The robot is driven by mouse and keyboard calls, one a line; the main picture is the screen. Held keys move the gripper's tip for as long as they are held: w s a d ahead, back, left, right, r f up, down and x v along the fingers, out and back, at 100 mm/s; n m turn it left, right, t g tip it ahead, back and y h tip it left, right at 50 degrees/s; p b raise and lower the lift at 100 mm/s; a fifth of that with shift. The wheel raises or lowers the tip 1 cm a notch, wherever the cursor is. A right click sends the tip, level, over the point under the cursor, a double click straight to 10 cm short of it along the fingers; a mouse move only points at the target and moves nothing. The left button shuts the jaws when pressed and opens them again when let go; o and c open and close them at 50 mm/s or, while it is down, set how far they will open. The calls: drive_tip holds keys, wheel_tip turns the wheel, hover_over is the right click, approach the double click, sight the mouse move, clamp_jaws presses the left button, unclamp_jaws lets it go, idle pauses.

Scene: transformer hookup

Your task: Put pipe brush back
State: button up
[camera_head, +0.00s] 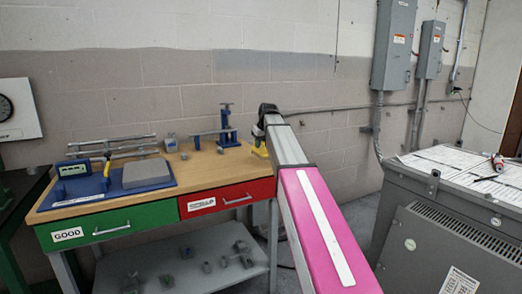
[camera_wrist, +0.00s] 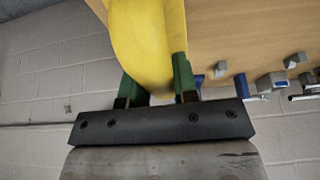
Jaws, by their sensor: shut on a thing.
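My gripper (camera_wrist: 155,78) is shut on a smooth yellow thing (camera_wrist: 150,30), which fills the space between its green fingers in the wrist view. Only part of this thing shows, so I cannot tell from its shape whether it is the pipe brush; no bristles show. In the head view my arm reaches to the right end of the wooden workbench (camera_head: 215,165). A bit of yellow (camera_head: 261,151) shows there beside my dark wrist. My fingers are hidden in that view.
A blue tray (camera_head: 75,196) with a grey block (camera_head: 147,173) lies on the bench's left side. A blue stand (camera_head: 228,134) is at the back right. Below are a green drawer (camera_head: 150,219) and a red drawer (camera_head: 245,196). A grey transformer cabinet (camera_head: 460,240) stands at right.

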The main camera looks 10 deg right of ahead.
sight(261, 150)
drive_tip(key=shift+f, duration=1.4)
drive_tip(key=shift+f, duration=0.15)
drive_tip(key=o, duration=0.9)
drive_tip(key=v, duration=1.2)
